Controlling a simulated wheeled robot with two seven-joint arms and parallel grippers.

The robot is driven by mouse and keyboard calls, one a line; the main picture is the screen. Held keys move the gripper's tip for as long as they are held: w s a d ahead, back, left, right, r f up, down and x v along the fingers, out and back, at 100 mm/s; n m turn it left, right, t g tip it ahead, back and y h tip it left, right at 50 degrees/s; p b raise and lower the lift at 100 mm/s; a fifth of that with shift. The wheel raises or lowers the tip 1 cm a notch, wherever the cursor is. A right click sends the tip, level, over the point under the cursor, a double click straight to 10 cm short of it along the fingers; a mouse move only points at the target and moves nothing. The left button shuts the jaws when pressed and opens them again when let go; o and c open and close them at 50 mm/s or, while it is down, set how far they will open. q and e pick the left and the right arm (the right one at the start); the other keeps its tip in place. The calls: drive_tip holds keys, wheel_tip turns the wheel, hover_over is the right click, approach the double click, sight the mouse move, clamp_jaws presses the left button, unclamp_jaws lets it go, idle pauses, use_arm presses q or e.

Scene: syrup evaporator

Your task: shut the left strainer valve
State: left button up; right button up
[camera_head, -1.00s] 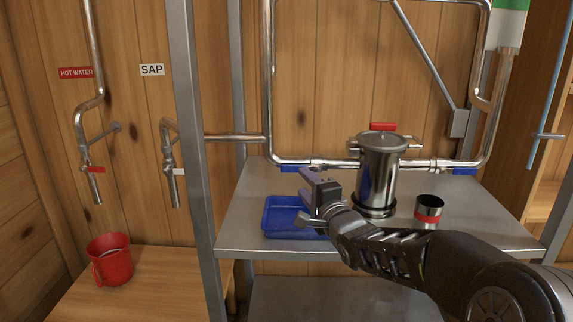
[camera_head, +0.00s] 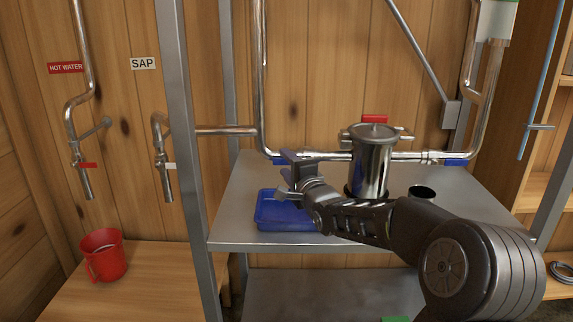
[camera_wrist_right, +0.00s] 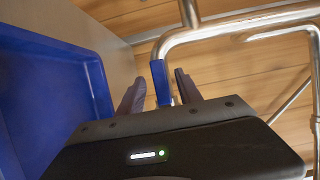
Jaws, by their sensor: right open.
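The strainer (camera_head: 371,165) is a steel canister with a lid on the steel shelf, joined to pipes on both sides. The left strainer valve has a blue handle (camera_head: 280,161) at the left pipe, partly hidden behind my right gripper in the head view. My right gripper (camera_head: 287,174) is open at that handle. In the right wrist view the blue handle (camera_wrist_right: 161,83) stands between the two open fingers (camera_wrist_right: 160,92), with no clear contact. Another blue handle (camera_head: 454,162) is on the pipe right of the strainer. My left gripper is out of view.
A blue tray (camera_head: 268,215) lies on the shelf below my right gripper; its wall (camera_wrist_right: 92,85) is close in the wrist view. A dark cup (camera_head: 422,191) stands right of the strainer. A grey post (camera_head: 185,150) rises left of the shelf. A red mug (camera_head: 104,256) stands far left.

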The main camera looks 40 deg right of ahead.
drive_tip(key=shift+w, duration=0.25)
clamp_jaws()
idle(0.3)
idle(0.9)
